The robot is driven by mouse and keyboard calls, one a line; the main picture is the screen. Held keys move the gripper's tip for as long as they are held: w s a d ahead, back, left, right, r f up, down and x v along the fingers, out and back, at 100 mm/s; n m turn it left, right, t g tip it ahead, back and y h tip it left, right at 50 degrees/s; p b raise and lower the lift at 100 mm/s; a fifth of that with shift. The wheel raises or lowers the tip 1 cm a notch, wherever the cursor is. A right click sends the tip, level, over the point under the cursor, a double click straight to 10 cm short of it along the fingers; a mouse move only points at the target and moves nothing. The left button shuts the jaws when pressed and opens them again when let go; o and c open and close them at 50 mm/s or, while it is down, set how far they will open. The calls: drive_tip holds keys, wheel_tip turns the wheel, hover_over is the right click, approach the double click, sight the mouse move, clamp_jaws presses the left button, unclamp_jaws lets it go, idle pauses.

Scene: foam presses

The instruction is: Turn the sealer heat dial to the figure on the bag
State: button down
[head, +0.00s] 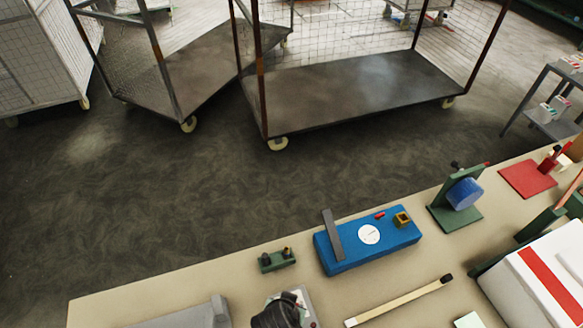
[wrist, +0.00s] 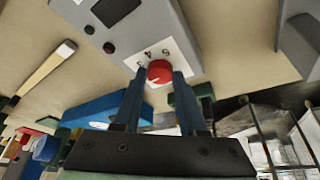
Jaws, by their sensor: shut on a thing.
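The red dial (wrist: 159,72) sits on a white plate (wrist: 186,50) with a few small dark marks, on a grey housing (wrist: 165,15), in the wrist view. The marks are too small to read surely, and a pale line shows on the dial's face. My gripper (wrist: 159,80) is shut on the dial, with one blue finger on each side. In the head view my dark gripper (head: 277,314) covers most of the grey housing (head: 304,300) at the bottom edge, and the dial is hidden there. I cannot make out a bag with a figure.
A blue device (head: 345,258) with a grey lever and white round face lies behind the housing. A small green block (head: 277,261), a pale bar (head: 400,302), a green stand (head: 456,217) and a white box with a red stripe (head: 520,285) share the bench (head: 110,306). Wire carts stand beyond.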

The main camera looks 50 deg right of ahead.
drive_tip(key=m, duration=0.2)
drive_tip(key=m+g+b, duration=0.2)
drive_tip(key=m, duration=0.1)
drive_tip(key=shift+w+m, duration=0.3)
drive_tip(key=shift+w, duration=0.05)
drive_tip(key=m+g+b, duration=0.1)
drive_tip(key=m+g, duration=0.1)
drive_tip(key=m, duration=0.2)
drive_tip(key=shift+w+m+b, duration=0.1)
drive_tip(key=shift+m+b, duration=0.3)
drive_tip(key=shift+c, duration=2.3)
unclamp_jaws()
drive_tip(key=p+v, duration=0.1)
drive_tip(key=v, duration=1.2)
drive_tip(key=shift+d, duration=0.25)
